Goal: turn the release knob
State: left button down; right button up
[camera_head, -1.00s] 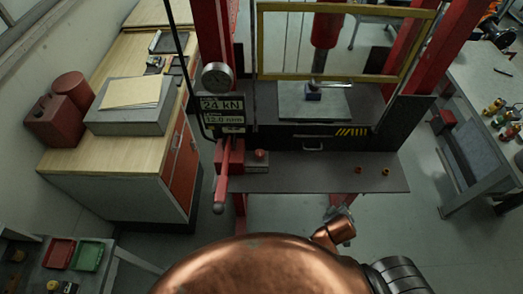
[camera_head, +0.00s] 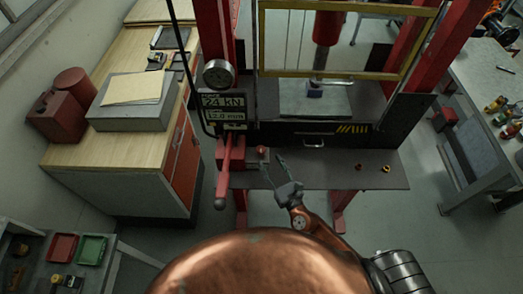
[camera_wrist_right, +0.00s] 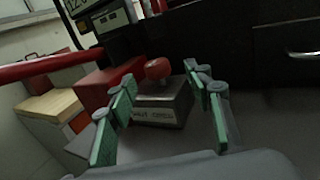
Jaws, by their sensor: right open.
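The release knob (camera_head: 262,150) is small, round and red. It sits on a grey block (camera_head: 256,163) at the left end of the dark shelf. In the right wrist view the knob (camera_wrist_right: 158,69) shows on top of its labelled block (camera_wrist_right: 162,104), framed between my fingers. My right gripper (camera_head: 272,164) is open and empty, its fingers pointing at the block from the front right. In the wrist view its green-padded fingers (camera_wrist_right: 159,80) stand wide apart, and no contact with the knob is visible. My left gripper is not in view.
A red lever (camera_head: 225,179) with a rounded end juts forward just left of the block; it also crosses the wrist view (camera_wrist_right: 50,67). Two small brass-coloured pieces (camera_head: 372,168) lie on the shelf (camera_head: 330,179) to the right. The shelf between is clear. A gauge (camera_head: 217,74) and display (camera_head: 222,106) are above.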

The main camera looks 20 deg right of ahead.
aim_at(263, 154)
jog(key=shift+w+a+f+n, duration=0.2)
jog(key=shift+a+f+n, duration=0.05)
jog(key=shift+a+n, duration=0.05)
jog(key=w+p, duration=0.1)
jog(key=w, duration=0.2)
jog(key=w+a, duration=0.1)
jog(key=w, duration=0.3)
jog(key=shift+w+a+p, duration=0.1)
jog(key=shift+a+p, duration=0.1)
jog(key=shift+p, duration=0.2)
jog(key=shift+c, duration=0.6)
jog(key=c, duration=1)
jog(key=shift+c, duration=0.2)
